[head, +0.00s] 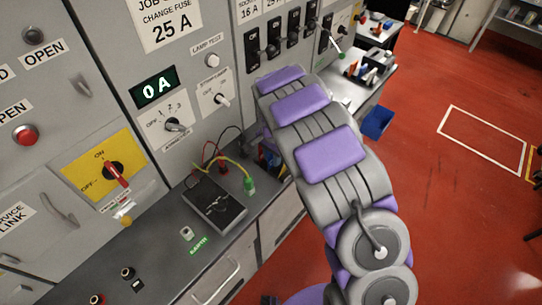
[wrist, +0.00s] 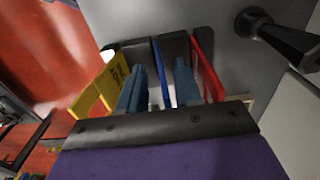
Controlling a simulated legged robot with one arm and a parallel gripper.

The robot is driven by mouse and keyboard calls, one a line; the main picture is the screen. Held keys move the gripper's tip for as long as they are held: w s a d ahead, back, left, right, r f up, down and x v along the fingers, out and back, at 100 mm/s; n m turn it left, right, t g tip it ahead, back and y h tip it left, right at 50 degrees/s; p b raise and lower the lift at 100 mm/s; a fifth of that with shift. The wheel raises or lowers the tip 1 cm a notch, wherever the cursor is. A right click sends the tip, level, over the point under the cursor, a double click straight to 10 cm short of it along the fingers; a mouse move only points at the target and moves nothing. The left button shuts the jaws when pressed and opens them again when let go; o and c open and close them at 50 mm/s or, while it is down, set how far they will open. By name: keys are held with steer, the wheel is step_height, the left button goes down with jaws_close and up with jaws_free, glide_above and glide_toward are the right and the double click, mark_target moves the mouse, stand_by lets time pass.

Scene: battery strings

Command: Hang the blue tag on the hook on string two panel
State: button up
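In the wrist view, a thin blue tag (wrist: 160,72) stands nearly edge-on between the two blue-grey fingers of my gripper (wrist: 160,90). A gap shows on both sides of the tag, so the fingers look open around it and not closed on it. A yellow tag (wrist: 100,88) stands outside the left finger and a red tag (wrist: 206,66) outside the right finger. In the head view my arm hides the gripper and most of the tags' place. I cannot make out the hook or a label for string two.
In the head view, a grey counter carries a black meter (head: 214,204) with leads. Panels with switches rise behind it, including a yellow plate with a red rotary switch (head: 117,173). A blue bin (head: 378,122) stands on the red floor, which is open to the right.

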steer(key=shift+w+d, duration=0.1)
steer(key=shift+d, duration=0.25)
step_height(320, 180, up, 12)
steer(key=p, duration=0.2)
steer(key=shift+a, duration=0.15)
steer(key=s+d+r+n, duration=0.2)
steer(key=s+d+r, duration=0.8)
steer(key=s+d, duration=0.35)
steer(key=s+d+n+g, duration=0.1)
steer(key=s+n, duration=0.1)
steer(key=s, duration=1.1)
steer(key=s+d+r+n+g, duration=0.1)
steer(key=s+d+n, duration=0.1)
steer(key=s, duration=1.1)
steer(key=shift+n, duration=0.8)
steer(key=shift+r, duration=0.1)
